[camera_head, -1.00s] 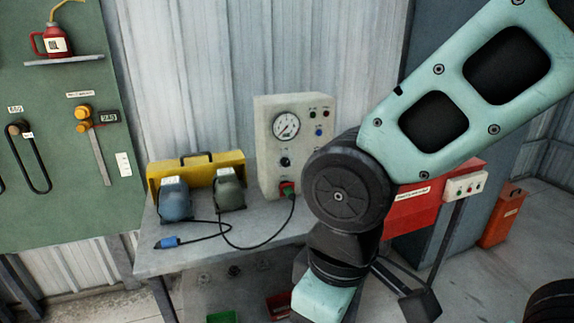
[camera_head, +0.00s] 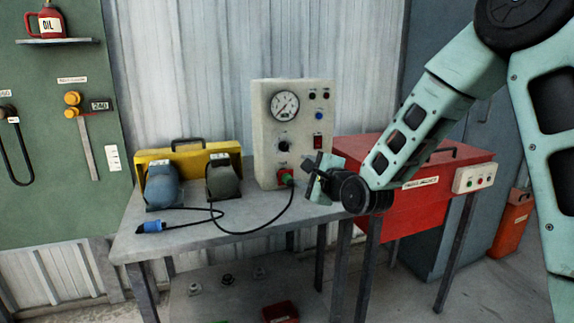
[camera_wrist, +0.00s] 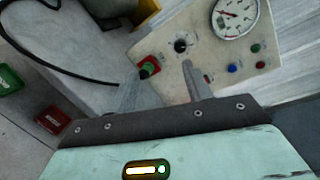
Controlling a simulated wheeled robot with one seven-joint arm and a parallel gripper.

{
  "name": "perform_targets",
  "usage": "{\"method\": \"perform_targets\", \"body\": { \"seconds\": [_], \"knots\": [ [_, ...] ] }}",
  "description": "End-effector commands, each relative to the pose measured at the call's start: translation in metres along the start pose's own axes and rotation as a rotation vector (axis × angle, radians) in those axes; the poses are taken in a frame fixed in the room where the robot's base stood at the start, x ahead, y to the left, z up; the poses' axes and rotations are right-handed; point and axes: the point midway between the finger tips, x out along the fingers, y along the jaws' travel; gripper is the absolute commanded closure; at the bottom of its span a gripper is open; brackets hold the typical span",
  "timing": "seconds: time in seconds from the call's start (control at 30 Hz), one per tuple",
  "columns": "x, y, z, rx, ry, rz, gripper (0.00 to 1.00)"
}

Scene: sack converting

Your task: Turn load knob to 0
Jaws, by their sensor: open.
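The load knob appears to be the black round knob (camera_head: 284,145) below the gauge on the upright beige control panel (camera_head: 262,165); its label is too small to read. In the wrist view the knob (camera_wrist: 181,46) is in the upper middle, beyond the fingers. The dial gauge (camera_head: 285,105) sits above it and also shows in the wrist view (camera_wrist: 236,16). My gripper (camera_head: 312,172) is open and empty, just right of and in front of the panel's lower part. In the wrist view my gripper's fingers (camera_wrist: 163,90) point toward the panel, apart from the knob.
A red switch (camera_head: 318,141) and small buttons are on the panel's right side. A cable (camera_head: 268,228) runs from the green plug (camera_head: 289,180) across the bench (camera_head: 190,243). Two motors (camera_head: 163,187) and a yellow case (camera_head: 185,160) stand left. A red box (camera_head: 405,215) is at right.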

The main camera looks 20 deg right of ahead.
Motion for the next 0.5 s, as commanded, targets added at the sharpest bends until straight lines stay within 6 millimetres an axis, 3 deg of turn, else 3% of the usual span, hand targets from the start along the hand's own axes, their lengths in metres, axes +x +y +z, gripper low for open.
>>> {"method": "perform_targets", "body": {
  "seconds": [0.03,0.13,0.33,0.5],
  "knots": [
    [0.003,-0.001,-0.016,0.059,0.008,-0.048,0.5],
    [0.004,-0.011,-0.029,0.141,0.007,-0.116,0.5],
    [0.015,-0.019,-0.033,0.176,0.003,-0.145,0.5],
    [0.044,-0.023,-0.033,0.175,0.003,-0.144,0.5]
  ]
}}
